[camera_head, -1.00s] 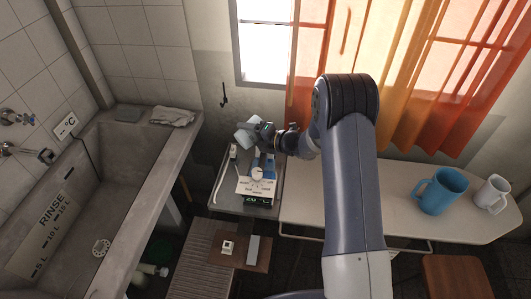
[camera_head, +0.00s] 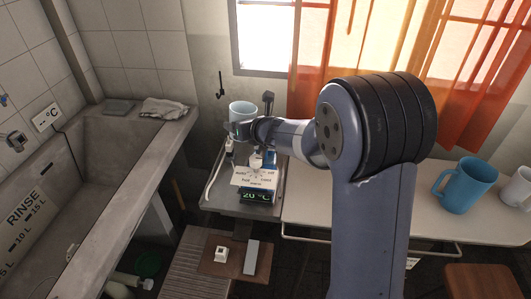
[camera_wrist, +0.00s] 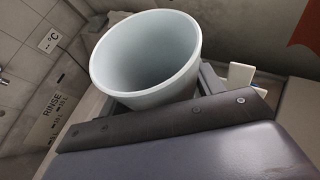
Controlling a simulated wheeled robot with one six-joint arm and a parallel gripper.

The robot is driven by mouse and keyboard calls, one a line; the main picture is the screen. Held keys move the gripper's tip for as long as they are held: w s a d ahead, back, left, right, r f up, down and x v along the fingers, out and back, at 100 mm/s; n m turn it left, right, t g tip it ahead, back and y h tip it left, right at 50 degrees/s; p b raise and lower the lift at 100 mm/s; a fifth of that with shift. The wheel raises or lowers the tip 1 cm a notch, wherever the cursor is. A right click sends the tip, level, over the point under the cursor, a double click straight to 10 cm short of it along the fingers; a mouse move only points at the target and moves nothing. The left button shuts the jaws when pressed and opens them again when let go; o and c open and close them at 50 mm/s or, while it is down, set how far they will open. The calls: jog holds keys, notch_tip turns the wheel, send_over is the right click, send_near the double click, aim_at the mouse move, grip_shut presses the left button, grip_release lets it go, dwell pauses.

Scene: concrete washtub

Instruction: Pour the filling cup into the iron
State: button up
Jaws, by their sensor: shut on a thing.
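The pale blue-white filling cup (camera_head: 242,110) is held above the metal tray, roughly upright, in the head view. In the wrist view the cup (camera_wrist: 142,85) shows its open mouth and pale inside; no water surface can be made out. My gripper (camera_head: 248,128) is shut on the cup's side nearest the arm. What looks like the iron, a blue and white thing (camera_head: 269,160), is on the tray below and right of the cup. It is partly hidden by my gripper and a white dial card, so its filling opening cannot be made out.
The metal tray (camera_head: 222,196) also bears a dial card (camera_head: 255,177) and a display reading about 20 °C (camera_head: 257,196). The concrete washtub (camera_head: 120,180) is at left.

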aim_at(236, 107)
jog(key=shift+r, duration=0.15)
notch_tip(236, 107, up, 5)
jog(key=p, duration=0.4)
jog(key=shift+w, duration=0.1)
jog(key=shift+f+b, duration=0.3)
jog(key=shift+b, duration=0.55)
jog(key=shift+n+t+h+b, duration=0.3)
jog(key=shift+n+b, duration=0.1)
jog(key=shift+b, duration=0.4)
jog(key=shift+r+b, duration=0.2)
jog(key=shift+b, duration=0.1)
jog(key=shift+d, duration=0.15)
jog(key=s+d+f+h+p, duration=0.1)
jog(key=s+d+p, duration=0.2)
jog(key=d, duration=0.3)
jog(key=s+d+m+p, duration=0.1)
jog(key=s+d+p, duration=0.2)
jog(key=d, duration=0.4)
jog(key=s+d+f+t+h+p, duration=0.1)
jog(key=s+d+p, duration=0.2)
jog(key=d, duration=0.3)
jog(key=shift+s+d+f+m+h, duration=0.2)
jog(key=shift+f+m+h, duration=0.1)
jog(key=shift+f+m, duration=0.1)
